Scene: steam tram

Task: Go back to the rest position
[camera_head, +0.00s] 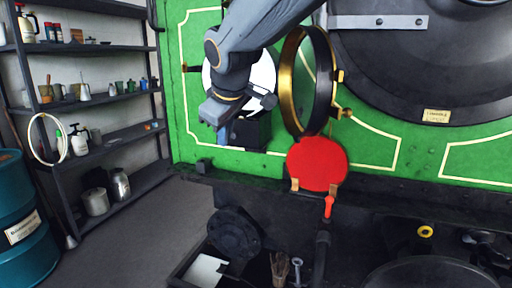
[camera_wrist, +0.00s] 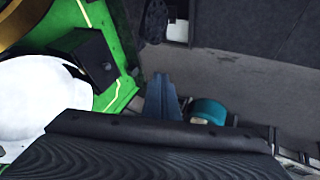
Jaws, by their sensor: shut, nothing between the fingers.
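My gripper (camera_head: 222,128) hangs from my grey-blue arm in front of the green tram front (camera_head: 360,145). It points down with nothing held. In the wrist view its narrow fingers (camera_wrist: 162,98) are together. Behind my arm is a white round lamp face (camera_head: 262,75), partly hidden. A gold-rimmed ring (camera_head: 286,85) stands swung open to the right of it. In the wrist view a white round surface (camera_wrist: 40,110) fills the left side.
A red disc (camera_head: 317,163) sits on brackets at the right. Below are a black ledge and an open tray (camera_head: 205,272) with tools. Shelves (camera_head: 115,139) with bottles and cans stand at the left, beside a teal barrel (camera_head: 28,215). Floor between shelves and tram is clear.

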